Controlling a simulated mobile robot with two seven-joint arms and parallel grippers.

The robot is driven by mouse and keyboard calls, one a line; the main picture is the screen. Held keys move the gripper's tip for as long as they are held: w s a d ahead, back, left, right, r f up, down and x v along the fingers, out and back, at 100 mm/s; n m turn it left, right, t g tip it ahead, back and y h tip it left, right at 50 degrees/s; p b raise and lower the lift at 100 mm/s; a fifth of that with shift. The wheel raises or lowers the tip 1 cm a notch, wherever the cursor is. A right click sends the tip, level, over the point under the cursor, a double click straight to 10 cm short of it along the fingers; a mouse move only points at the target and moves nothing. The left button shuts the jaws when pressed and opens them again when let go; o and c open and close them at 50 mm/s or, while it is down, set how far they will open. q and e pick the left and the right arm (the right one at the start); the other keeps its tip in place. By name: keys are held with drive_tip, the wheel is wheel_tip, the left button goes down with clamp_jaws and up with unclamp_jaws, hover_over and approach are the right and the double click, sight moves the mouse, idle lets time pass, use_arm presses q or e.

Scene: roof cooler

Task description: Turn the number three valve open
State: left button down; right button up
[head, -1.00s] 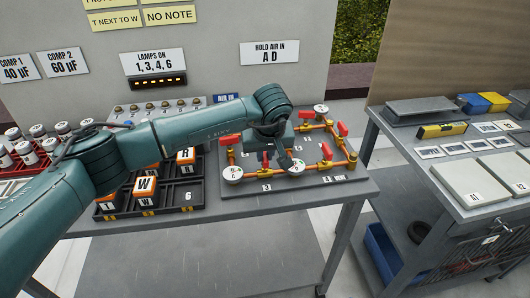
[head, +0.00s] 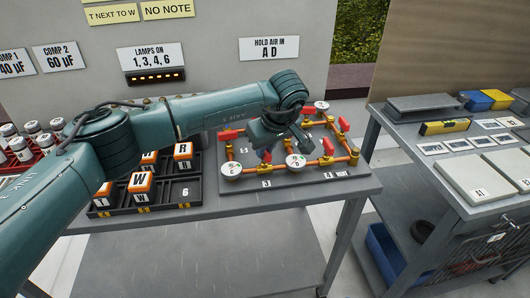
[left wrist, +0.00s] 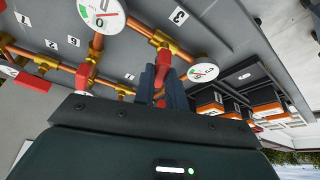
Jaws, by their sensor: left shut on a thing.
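A grey valve board carries a copper pipe loop with red handles and round white gauges. The number three label (head: 266,183) is on its front edge, between gauge C (head: 231,170) and gauge D (head: 296,160); the label also shows in the left wrist view (left wrist: 179,16). My left gripper (head: 267,152) is over the front pipe between these gauges. In the left wrist view its fingers (left wrist: 162,88) are shut on the red number three valve handle (left wrist: 160,40). The gripper mostly hides this handle in the head view. My right gripper is not in view.
Other red handles stand close by at the left (head: 230,134), back (head: 307,111) and front right (head: 327,149) of the loop. A black tray (head: 168,209) with lettered cubes is left of the board. A second bench (head: 455,195) stands to the right.

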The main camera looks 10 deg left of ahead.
use_arm(q)
drive_tip(key=n+b, duration=0.1)
drive_tip(key=n, duration=0.2)
drive_tip(key=shift+w+d+g+y, duration=0.1)
drive_tip(key=shift+g+y, duration=0.2)
drive_tip(key=shift+y, duration=0.1)
drive_tip(key=n+g+b, duration=0.1)
drive_tip(key=n, duration=0.2)
drive_tip(key=shift+n+y, duration=0.3)
drive_tip(key=shift+y, duration=0.1)
drive_tip(key=n+g+b, duration=0.1)
drive_tip(key=n+g, duration=0.1)
drive_tip(key=n, duration=0.2)
drive_tip(key=shift+w, duration=0.15)
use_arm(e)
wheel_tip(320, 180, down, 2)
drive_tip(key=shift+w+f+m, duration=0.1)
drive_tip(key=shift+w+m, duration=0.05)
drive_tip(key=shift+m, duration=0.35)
use_arm(q)
drive_tip(key=shift+n, duration=0.6)
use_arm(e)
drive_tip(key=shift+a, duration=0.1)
use_arm(q)
drive_tip(key=c, duration=1.4)
unclamp_jaws()
drive_tip(key=shift+c, duration=0.2)
